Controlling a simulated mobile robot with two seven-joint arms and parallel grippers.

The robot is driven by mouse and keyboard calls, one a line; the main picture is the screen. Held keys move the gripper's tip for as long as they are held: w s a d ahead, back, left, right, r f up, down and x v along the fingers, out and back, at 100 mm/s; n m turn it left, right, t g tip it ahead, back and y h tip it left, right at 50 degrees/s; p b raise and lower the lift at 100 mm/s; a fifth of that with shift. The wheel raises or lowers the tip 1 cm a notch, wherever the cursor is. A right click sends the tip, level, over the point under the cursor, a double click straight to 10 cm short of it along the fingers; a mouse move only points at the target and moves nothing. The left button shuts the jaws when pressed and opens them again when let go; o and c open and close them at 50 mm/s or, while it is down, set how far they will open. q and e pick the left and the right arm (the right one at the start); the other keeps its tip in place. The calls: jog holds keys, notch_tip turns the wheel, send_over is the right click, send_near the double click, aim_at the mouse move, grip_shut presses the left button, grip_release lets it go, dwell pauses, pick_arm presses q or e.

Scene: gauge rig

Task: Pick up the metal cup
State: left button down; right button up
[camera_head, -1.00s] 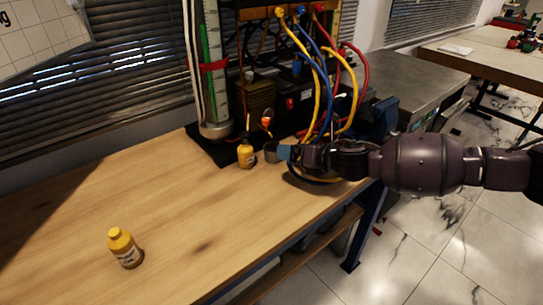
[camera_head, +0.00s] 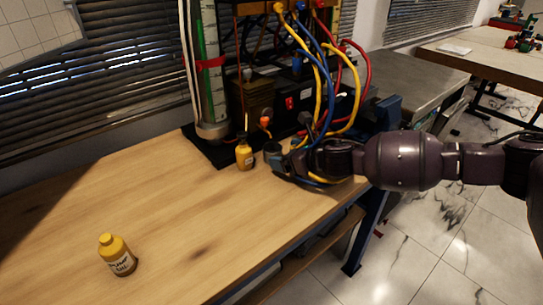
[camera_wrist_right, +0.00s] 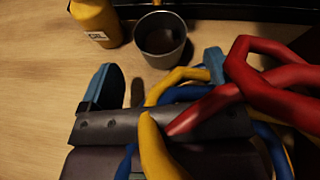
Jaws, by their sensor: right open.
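The metal cup (camera_wrist_right: 162,45) is a small grey open-topped cup standing upright on the wooden table (camera_head: 170,210). In the head view the cup (camera_head: 271,147) is mostly hidden by my right gripper (camera_head: 277,160). In the right wrist view my right gripper (camera_wrist_right: 160,76) is open and empty, its blue-tipped fingers apart. The cup stands just beyond the gap between the fingertips, clear of the palm. My left gripper is not in view.
A yellow bottle (camera_head: 244,155) stands close beside the cup; it shows in the wrist view (camera_wrist_right: 97,20) too. Yellow, blue and red hoses (camera_wrist_right: 270,80) hang across my right gripper. Another yellow bottle (camera_head: 117,255) stands at the front left. The middle of the table is clear.

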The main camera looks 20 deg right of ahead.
aim_at(280, 153)
jog(key=b+x, duration=0.1)
jog(key=x, duration=0.3)
jog(key=shift+b, duration=0.3)
jog(key=shift+w+a, duration=0.15)
jog(key=shift+w, duration=0.25)
jog(key=shift+w+a+r, duration=0.1)
jog(key=shift+w+a, duration=0.05)
jog(key=shift+w, duration=0.1)
jog(key=shift+r, duration=0.1)
jog(key=c, duration=1.1)
